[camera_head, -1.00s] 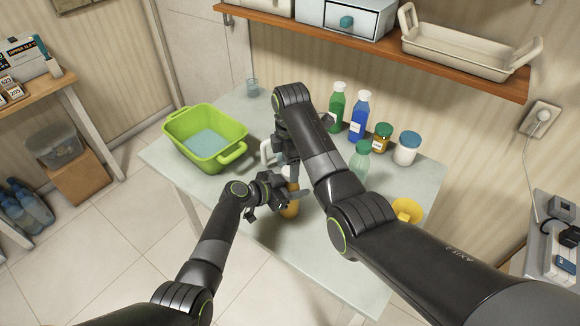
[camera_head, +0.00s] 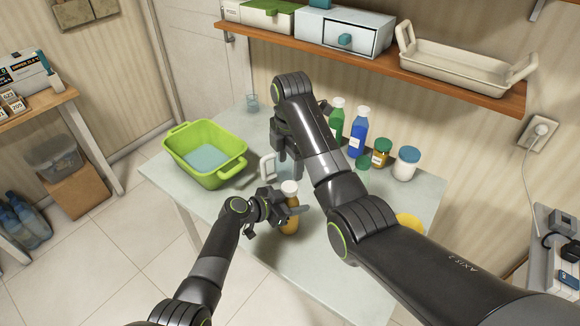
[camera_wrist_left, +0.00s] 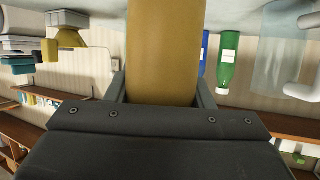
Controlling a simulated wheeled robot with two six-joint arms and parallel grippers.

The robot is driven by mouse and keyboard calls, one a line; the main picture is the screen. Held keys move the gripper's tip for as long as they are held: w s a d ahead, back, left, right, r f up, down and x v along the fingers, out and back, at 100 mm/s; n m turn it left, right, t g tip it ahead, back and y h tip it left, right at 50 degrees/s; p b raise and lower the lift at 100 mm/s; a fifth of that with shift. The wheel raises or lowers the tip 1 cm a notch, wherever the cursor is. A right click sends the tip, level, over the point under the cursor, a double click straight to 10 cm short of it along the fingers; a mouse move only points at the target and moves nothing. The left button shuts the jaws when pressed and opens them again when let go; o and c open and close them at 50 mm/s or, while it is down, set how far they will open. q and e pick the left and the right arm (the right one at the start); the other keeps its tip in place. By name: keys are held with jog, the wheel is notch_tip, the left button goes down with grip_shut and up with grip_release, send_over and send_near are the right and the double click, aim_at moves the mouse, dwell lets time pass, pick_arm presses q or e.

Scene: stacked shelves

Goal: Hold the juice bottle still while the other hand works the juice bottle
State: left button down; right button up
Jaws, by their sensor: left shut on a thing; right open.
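The juice bottle (camera_head: 291,222) is amber with a white cap and stands upright on the table (camera_head: 330,280). My left gripper (camera_head: 287,209) is shut around its body from the left. In the left wrist view the amber bottle body (camera_wrist_left: 163,50) fills the middle between the fingers; its cap is out of that view. My right gripper (camera_head: 290,165) points down, open and empty, above and behind the bottle's white cap (camera_head: 289,187), apart from it in the picture.
A green tub (camera_head: 238,165) stands at the left of the table. A white handled object (camera_head: 266,166) is near my right gripper. Green and blue bottles (camera_head: 358,130) and jars (camera_head: 406,163) stand at the back right, with a yellow item (camera_head: 410,222) at the right. A shelf (camera_head: 390,66) hangs above.

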aim_at(290, 186)
dwell(0.3)
jog(key=shift+f, duration=4)
jog(key=shift+c, duration=0.2)
jog(key=c, duration=0.9)
jog(key=shift+m, duration=1.6)
jog(key=shift+c, duration=0.3)
jog(key=o, duration=1.1)
jog(key=shift+r, duration=0.1)
